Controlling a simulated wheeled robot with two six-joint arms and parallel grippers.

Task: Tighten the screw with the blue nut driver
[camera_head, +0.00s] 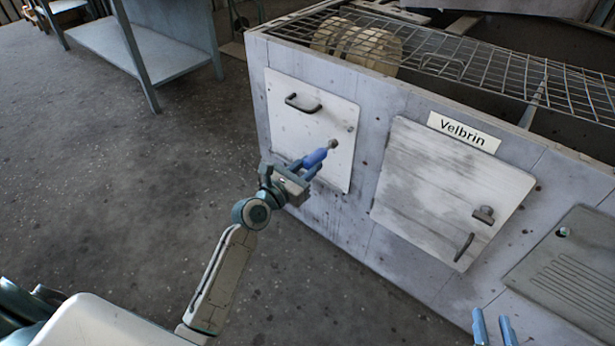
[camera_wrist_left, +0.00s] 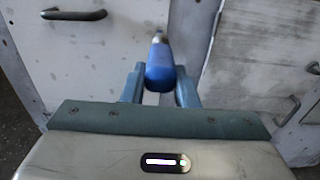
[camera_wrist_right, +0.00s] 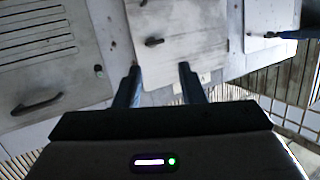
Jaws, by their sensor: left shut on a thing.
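A blue nut driver (camera_head: 315,158) is held in my left gripper (camera_head: 299,172), in front of the white left panel (camera_head: 305,115) of the housing. The driver also shows in the left wrist view (camera_wrist_left: 159,65), between the two fingers (camera_wrist_left: 160,90), with its metal shaft pointing away toward the panel. A small brownish piece (camera_head: 333,144) shows at the driver's tip; I cannot tell whether it is the socket or a screw head, or whether the tip touches anything. My right gripper (camera_head: 494,328) is open and empty, low at the right; its fingers stand apart in the right wrist view (camera_wrist_right: 160,85).
The left panel has a dark handle (camera_head: 303,103). The middle panel (camera_head: 440,185), below the "Velbrin" label (camera_head: 464,132), has a handle and a brown latch-like fitting (camera_head: 484,214). A vented panel (camera_head: 570,265) is at right. Wire mesh (camera_head: 480,62) covers the top.

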